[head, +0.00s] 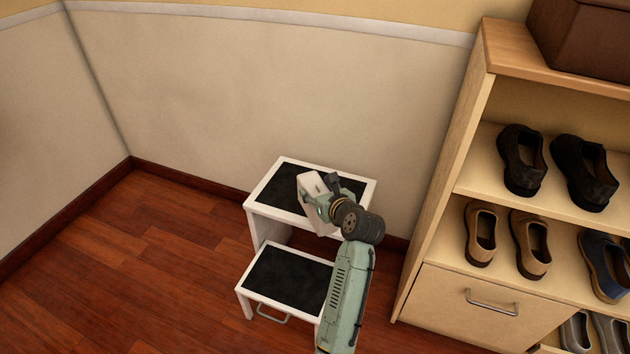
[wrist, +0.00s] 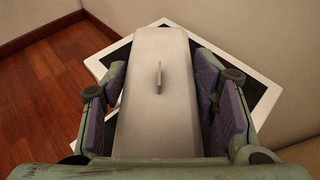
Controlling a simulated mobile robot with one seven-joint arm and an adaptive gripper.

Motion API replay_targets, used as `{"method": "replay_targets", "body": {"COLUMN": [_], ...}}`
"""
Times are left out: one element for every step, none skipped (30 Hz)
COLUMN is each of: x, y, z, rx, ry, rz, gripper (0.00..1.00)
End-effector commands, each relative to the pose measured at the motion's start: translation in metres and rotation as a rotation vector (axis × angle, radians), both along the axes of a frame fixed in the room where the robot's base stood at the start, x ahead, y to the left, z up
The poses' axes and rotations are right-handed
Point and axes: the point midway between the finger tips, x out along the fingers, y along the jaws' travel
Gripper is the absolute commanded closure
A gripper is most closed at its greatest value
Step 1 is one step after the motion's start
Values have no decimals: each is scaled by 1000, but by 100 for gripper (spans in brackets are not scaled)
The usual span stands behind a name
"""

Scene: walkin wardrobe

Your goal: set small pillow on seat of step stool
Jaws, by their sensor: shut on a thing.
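The white step stool (head: 371,184) stands against the wall, with a black pad on its top seat and on its lower step. Its white rim also shows in the wrist view (wrist: 96,67). My gripper (head: 318,196) is over the top seat, shut on a pale, block-like thing, which I take for the small pillow (head: 311,184). In the wrist view the pillow (wrist: 150,110) fills the space between both fingers, with a small slim grey piece on its face. It hides much of the seat there. I cannot tell whether its underside touches the seat.
A wooden shoe rack (head: 440,190) with several pairs of shoes stands close to the right of the stool. A brown box (head: 585,38) sits on top of it. The wall is right behind the stool. The wooden floor (head: 130,260) to the left is clear.

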Motion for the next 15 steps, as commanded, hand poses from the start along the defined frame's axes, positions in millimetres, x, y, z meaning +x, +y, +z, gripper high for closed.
{"method": "replay_targets", "body": {"x": [15, 23, 34, 42, 50, 60, 68, 74, 82, 88, 92, 97, 100, 102, 104], "y": [1, 1, 1, 1, 1, 1, 1, 1, 1, 1, 1, 1, 1, 1, 1], "z": [1, 0, -1, -1, -2, -3, -4, -5, -6, -7, -8, -8, -8, -9, -10], "rx": [2, 3, 2, 2, 3, 3, 2, 2, 2, 2, 2, 1, 1, 1, 0], "ry": [-2, -2, -1, -2, -2, -2, -2, -1, -1, -1, 0, -2, -2, -2, -1], "rz": [1, -1, 1, 1, 0, 0, 1, 1, 1, 1, 1, 0, 0, 0, 0], "gripper": [76, 76, 76, 76, 76, 76, 76, 76, 76, 76, 76, 76, 76, 76, 76]}}
